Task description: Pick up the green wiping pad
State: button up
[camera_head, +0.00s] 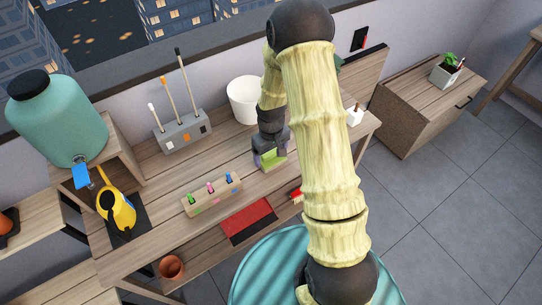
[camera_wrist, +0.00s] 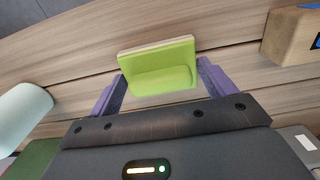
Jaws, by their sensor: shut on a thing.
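The green wiping pad (camera_wrist: 160,82) is a bright lime block with a pale backing board and a rounded grip. In the wrist view it sits between the two purple fingers of my gripper (camera_wrist: 162,90), which are shut on it. In the head view the pad (camera_head: 274,159) shows at the lower end of my arm, over the wooden table. My arm covers part of the view to its right. I cannot tell whether the pad touches the tabletop.
A white pot (camera_head: 244,100) and a grey tool holder (camera_head: 183,133) stand behind.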

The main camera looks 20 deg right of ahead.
aim_at(271, 152)
notch_tip(271, 152, up, 10)
jog(key=shift+b, duration=0.3)
dwell(0.5)
jog(key=o, duration=0.5)
jog(key=c, duration=0.3)
jog(key=f+m+p, duration=0.1)
jog(key=f, duration=0.2)
jog(key=f+m+p, duration=0.1)
jog(key=f, duration=0.2)
jog(key=f+m+p, duration=0.1)
jog(key=f, duration=0.2)
jog(key=shift+w+m, duration=0.25)
jog(key=shift+m, duration=0.05)
